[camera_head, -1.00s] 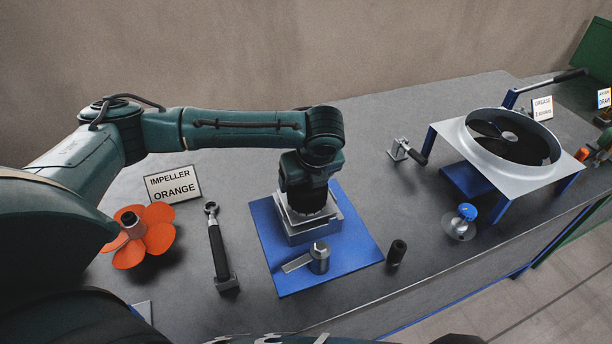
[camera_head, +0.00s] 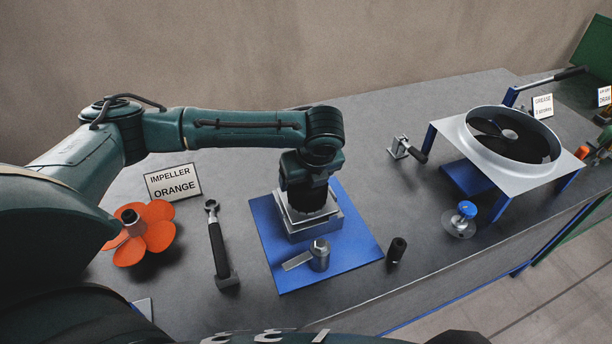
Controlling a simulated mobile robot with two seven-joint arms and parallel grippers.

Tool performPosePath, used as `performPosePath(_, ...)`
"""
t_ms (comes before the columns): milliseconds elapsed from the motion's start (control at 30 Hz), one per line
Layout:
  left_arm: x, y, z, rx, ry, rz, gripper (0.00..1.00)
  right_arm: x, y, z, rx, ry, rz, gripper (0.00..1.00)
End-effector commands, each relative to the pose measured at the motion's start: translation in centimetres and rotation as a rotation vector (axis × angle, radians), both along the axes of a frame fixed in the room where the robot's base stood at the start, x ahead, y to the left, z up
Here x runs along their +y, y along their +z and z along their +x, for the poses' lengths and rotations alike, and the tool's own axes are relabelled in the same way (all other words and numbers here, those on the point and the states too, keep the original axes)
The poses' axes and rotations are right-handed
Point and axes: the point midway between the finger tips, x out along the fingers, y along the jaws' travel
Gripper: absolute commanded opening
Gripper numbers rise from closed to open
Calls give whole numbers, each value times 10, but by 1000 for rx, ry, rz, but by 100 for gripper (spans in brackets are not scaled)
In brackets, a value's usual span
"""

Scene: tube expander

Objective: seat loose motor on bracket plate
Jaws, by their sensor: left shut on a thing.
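My left gripper (camera_head: 308,198) points straight down over the blue plate (camera_head: 350,248). Its wrist and the dark round part below it hide the fingertips. It is shut on what I take to be the loose motor, whose outline I cannot separate clearly from the gripper. Directly below is a silver square stack (camera_head: 316,228), apparently the bracket plate; its upper square layer looks slightly turned against the lower block. I cannot tell whether the motor touches it or is flush. A silver cylinder with a flat arm (camera_head: 319,257) stands in front on the blue plate. My right gripper is not in view.
A black-handled tool (camera_head: 218,250) and an orange impeller (camera_head: 142,235) lie to the left, by a sign (camera_head: 172,183). A short black cylinder (camera_head: 397,250) stands just right of the blue plate. Farther right are a blue-capped part (camera_head: 466,212), a clamp (camera_head: 404,149) and a fan housing (camera_head: 478,150).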

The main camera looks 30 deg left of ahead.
Motion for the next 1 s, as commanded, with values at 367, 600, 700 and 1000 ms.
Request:
performPosePath(367, 0, 3, 2, -8, 0, -1, 8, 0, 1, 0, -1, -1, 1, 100)
performPosePath(600, 0, 1, 2, -7, 1, -1, 8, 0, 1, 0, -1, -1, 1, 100)
performPosePath(700, 0, 0, 2, -7, 0, -1, 8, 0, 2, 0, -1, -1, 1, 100)
performPosePath(1000, 0, -4, 2, -6, 0, -1, 8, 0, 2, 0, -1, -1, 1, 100)
